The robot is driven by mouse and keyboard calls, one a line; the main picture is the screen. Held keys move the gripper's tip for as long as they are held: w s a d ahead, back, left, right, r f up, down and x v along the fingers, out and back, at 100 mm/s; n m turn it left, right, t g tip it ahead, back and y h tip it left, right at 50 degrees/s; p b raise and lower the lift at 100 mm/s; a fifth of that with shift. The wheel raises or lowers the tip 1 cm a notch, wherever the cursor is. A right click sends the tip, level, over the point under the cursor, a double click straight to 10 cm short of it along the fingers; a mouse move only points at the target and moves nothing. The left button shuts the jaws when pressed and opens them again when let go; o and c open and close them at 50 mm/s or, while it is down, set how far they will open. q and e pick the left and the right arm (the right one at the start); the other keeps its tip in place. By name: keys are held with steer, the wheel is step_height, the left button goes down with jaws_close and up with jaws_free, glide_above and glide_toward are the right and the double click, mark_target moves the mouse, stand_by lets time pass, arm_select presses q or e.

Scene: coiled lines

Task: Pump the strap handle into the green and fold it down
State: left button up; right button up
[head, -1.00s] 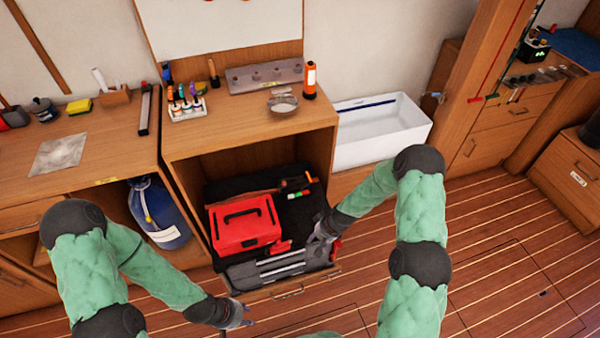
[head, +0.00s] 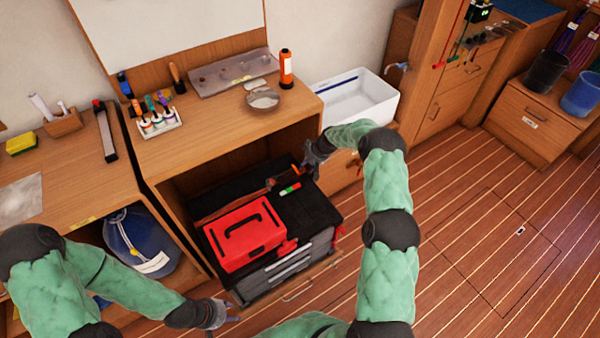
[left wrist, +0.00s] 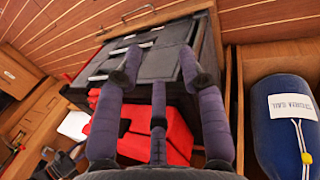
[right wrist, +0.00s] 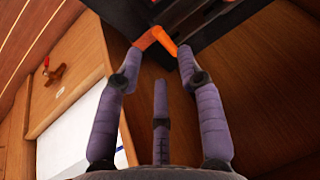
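A strap tensioner with an orange-tipped handle (head: 296,169) sits at the back of the black case top (head: 318,208). A small gauge (head: 290,188) with green and red bands lies beside it. A reddish strap (head: 228,208) runs left from it, behind a red toolbox (head: 245,232). My right gripper (head: 313,158) is at the handle's right. In the right wrist view the orange handle (right wrist: 152,38) shows just past the parted fingertips (right wrist: 160,58); contact is unclear. My left gripper (head: 222,314) is open and empty, low in front of the case; its fingers (left wrist: 158,62) are spread.
The case stands inside an open wooden cabinet (head: 165,185). A blue bag (head: 140,240) is in the left cabinet and a white sink (head: 350,100) at right. The floor at right is clear.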

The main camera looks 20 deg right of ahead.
mark_target(299, 172)
steer(key=b+x, duration=0.2)
steer(key=x, duration=0.4)
steer(key=shift+w+f, duration=0.1)
steer(key=shift+f, duration=0.15)
steer(key=shift+a, duration=0.1)
jaws_close()
